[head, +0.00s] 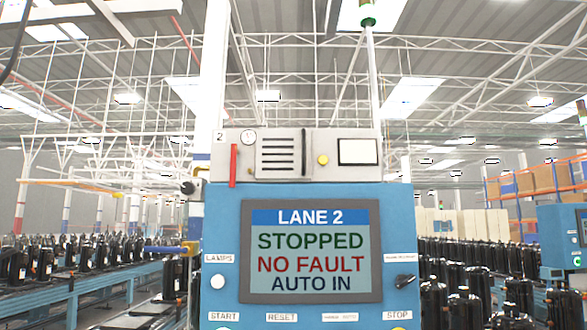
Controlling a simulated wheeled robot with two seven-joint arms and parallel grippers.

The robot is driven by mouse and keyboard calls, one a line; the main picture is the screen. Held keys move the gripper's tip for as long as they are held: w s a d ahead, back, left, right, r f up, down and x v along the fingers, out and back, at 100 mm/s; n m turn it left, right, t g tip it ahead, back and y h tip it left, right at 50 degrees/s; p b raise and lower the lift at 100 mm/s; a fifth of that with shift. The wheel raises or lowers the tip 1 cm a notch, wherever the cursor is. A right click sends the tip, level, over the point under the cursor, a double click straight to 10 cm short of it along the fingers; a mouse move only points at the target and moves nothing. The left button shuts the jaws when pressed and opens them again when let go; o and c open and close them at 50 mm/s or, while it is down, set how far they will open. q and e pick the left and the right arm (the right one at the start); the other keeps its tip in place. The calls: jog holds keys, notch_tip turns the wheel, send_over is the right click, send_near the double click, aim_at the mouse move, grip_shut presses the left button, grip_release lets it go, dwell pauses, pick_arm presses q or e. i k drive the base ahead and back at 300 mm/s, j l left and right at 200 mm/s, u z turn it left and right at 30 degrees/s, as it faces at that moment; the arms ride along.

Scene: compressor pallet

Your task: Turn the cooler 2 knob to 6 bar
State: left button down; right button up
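A grey unit marked 2 (290,156) sits on top of the blue control cabinet. It has a small round gauge (248,137) whose reading is too small to tell, a red upright lever (233,165), and a small yellow round part (323,159) right of its louvres. A dark round knob-like part (187,187) sits at the cabinet's upper left, beside yellow fittings. I cannot tell which of these is the cooler 2 knob, and no bar scale is legible. Neither of my grippers shows in the head view.
The blue cabinet (220,240) fills the centre; its screen (311,250) reads LANE 2, STOPPED, NO FAULT, AUTO IN. A black selector (404,281) is at its right. Rows of black compressors (468,285) stand on both sides. Another blue cabinet (560,240) is at far right.

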aim_at(187, 188)
jog(key=l+u, duration=0.5)
jog(key=l, duration=0.8)
jog(key=k, duration=0.05)
